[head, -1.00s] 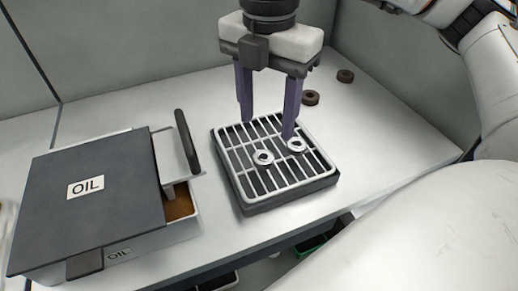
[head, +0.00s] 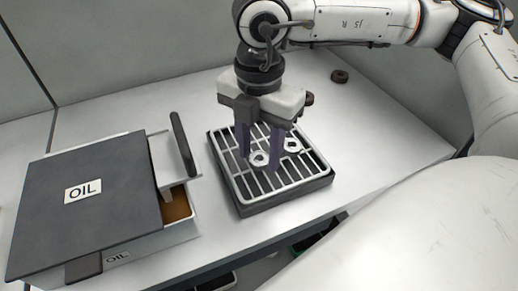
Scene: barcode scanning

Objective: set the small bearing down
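Two light metal rings, which look like bearings, lie on the drain rack (head: 237,187). One ring (head: 259,158) is near the rack's middle and the other ring (head: 292,145) is farther right; I cannot tell which is the small bearing. My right gripper (head: 260,165) points down over the rack with its two purple fingers apart. In the picture the middle ring shows between the fingertips; I cannot tell whether they touch it. The right finger stands between the two rings in the picture. My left gripper is out of view.
A dark-lidded box marked OIL (head: 100,205) stands on the left, with a handled basket (head: 182,145) at its right side. A brown ring (head: 339,76) lies at the back right, and another is partly hidden behind my gripper. The white table (head: 385,140) is clear right of the rack.

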